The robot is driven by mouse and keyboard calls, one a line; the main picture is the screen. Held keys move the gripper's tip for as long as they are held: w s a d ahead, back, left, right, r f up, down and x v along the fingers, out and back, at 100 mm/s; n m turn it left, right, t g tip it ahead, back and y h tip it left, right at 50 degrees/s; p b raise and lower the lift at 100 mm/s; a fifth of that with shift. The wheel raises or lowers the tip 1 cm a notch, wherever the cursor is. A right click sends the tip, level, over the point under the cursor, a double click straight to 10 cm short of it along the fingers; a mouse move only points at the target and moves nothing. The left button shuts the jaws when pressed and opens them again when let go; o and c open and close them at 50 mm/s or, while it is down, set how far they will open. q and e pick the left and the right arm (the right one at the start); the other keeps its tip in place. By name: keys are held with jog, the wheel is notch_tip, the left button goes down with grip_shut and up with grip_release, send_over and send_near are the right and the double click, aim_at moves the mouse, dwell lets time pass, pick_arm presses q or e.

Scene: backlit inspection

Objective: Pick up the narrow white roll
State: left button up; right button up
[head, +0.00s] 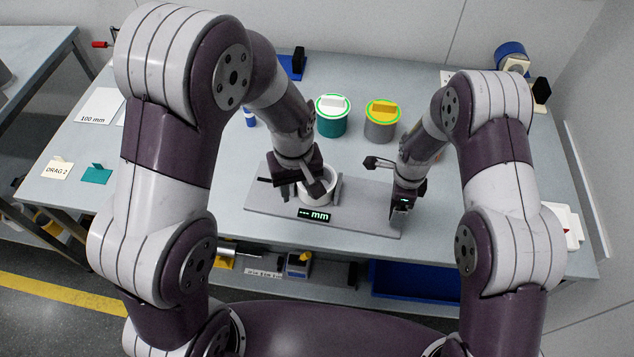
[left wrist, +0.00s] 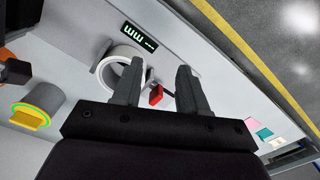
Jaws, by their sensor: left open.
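The white roll (head: 319,201) is a short ring standing on the grey plate of a gauge, just behind a small display. My left gripper (head: 308,187) is directly over it, open, and partly hides it in the head view. In the left wrist view the roll (left wrist: 106,70) shows as a ring with an open middle. The left gripper's fingers (left wrist: 157,88) are spread apart there, with one finger overlapping the roll. Whether that finger touches the roll I cannot tell. My right gripper (head: 401,205) is near the plate's right end, its jaws too small to judge.
The gauge plate (head: 365,213) carries a display (head: 314,215) reading "mm". Behind it stand a teal canister (head: 332,126) with a white top and a grey canister (head: 379,130) with a yellow top. Small cards lie at the left. The table's middle left is clear.

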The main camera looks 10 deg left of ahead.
aim_at(329, 173)
pick_arm(q)
jog(key=w+d+n, duration=0.4)
jog(key=w+n, duration=0.2)
jog(key=n, duration=1)
jog(key=shift+n, duration=0.4)
notch_tip(329, 173, down, 12)
jog(key=shift+w+a+f, duration=0.1)
jog(key=shift+w, duration=0.05)
grip_shut()
